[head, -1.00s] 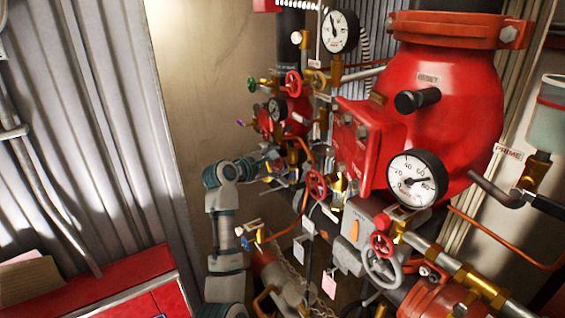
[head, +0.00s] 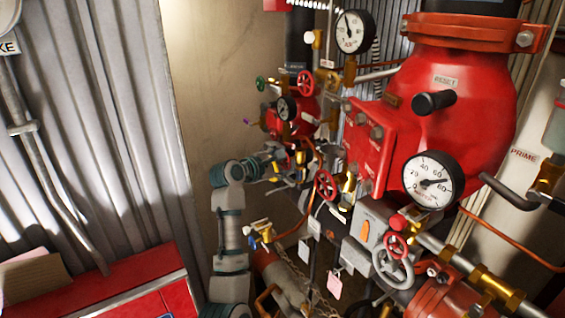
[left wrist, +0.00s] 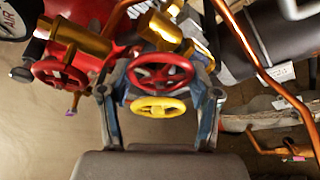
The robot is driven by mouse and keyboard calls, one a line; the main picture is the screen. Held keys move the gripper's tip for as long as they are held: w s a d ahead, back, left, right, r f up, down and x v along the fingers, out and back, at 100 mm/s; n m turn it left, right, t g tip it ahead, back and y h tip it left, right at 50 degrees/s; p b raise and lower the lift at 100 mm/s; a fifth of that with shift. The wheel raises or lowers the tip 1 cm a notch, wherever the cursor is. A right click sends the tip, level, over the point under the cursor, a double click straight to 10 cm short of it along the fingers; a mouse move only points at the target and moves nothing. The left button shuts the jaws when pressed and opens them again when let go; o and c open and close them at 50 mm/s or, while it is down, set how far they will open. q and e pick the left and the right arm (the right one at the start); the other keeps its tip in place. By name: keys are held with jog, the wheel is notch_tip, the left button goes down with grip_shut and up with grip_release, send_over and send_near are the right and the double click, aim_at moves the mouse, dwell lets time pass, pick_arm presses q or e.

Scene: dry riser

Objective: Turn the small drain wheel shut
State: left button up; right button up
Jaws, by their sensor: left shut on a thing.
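In the left wrist view a red handwheel (left wrist: 161,73) sits between the two fingers of my left gripper (left wrist: 160,82), on a brass valve (left wrist: 165,30). The gripper is shut on this red wheel. A smaller yellow handwheel (left wrist: 158,107) shows just below it, also between the fingers. I cannot tell from a label which wheel is the drain wheel. In the head view my left gripper (head: 289,178) is small among the pipework beside the red valve body, and the held wheel is hard to make out. My right gripper is not in view.
Another red wheel (left wrist: 59,73) is close on the left in the wrist view. A copper pipe (left wrist: 260,65) runs on the right. In the head view a red wheel (head: 326,185), a large gauge (head: 433,180) and a grey wheel (head: 392,267) crowd the right. The corrugated wall (head: 90,130) is left.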

pick_arm(q)
jog(key=shift+d, duration=0.15)
dwell(0.5)
jog(key=o, duration=0.9)
jog(key=shift+s, duration=0.1)
jog(key=shift+o, duration=1.2)
jog(key=shift+r, duration=0.15)
jog(key=shift+s+d, duration=0.15)
jog(key=shift+s, duration=0.05)
jog(key=v, duration=1.1)
jog(key=shift+s+a, duration=0.3)
jog(key=shift+d+r, duration=0.1)
